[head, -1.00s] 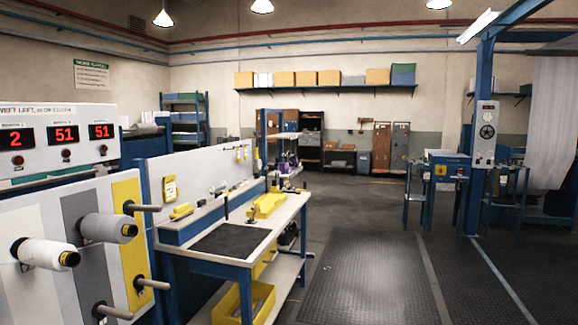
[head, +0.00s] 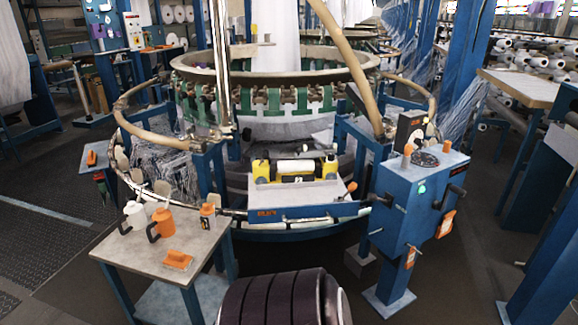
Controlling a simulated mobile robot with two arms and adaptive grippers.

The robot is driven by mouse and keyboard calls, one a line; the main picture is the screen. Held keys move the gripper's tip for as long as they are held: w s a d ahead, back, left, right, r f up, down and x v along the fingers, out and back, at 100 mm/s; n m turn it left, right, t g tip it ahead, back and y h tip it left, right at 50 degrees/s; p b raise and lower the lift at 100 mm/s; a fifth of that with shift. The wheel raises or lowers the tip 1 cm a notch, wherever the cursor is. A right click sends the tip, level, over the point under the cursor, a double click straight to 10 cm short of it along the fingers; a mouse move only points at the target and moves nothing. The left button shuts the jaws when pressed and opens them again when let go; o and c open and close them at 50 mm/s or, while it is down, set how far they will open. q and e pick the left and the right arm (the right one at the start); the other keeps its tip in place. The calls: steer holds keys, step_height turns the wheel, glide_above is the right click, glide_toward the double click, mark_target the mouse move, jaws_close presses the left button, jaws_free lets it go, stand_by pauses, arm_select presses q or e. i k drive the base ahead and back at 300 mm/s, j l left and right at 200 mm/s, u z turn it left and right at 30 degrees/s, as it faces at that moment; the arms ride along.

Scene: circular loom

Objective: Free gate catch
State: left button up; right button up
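The circular loom's large ring (head: 275,72) stands in the middle of the head view. A waist-high metal rail circles it. At the front, a blue panel (head: 300,213) with a small orange label spans the gap in the rail and looks like the gate. A small orange-tipped lever (head: 351,187) stands at its right end. Dark fittings (head: 380,199) sit where the panel meets the blue control post. I cannot tell which part is the catch or whether it is engaged. Neither of my grippers is in view.
A grey-topped side table (head: 160,247) with oil cans and orange items stands front left. A blue control box (head: 425,200) with orange knobs stands front right. A dark ribbed roll (head: 285,300) is at the bottom centre. Floor is clear at far left.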

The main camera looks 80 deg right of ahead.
mark_target(352, 186)
steer(key=z, duration=3.25)
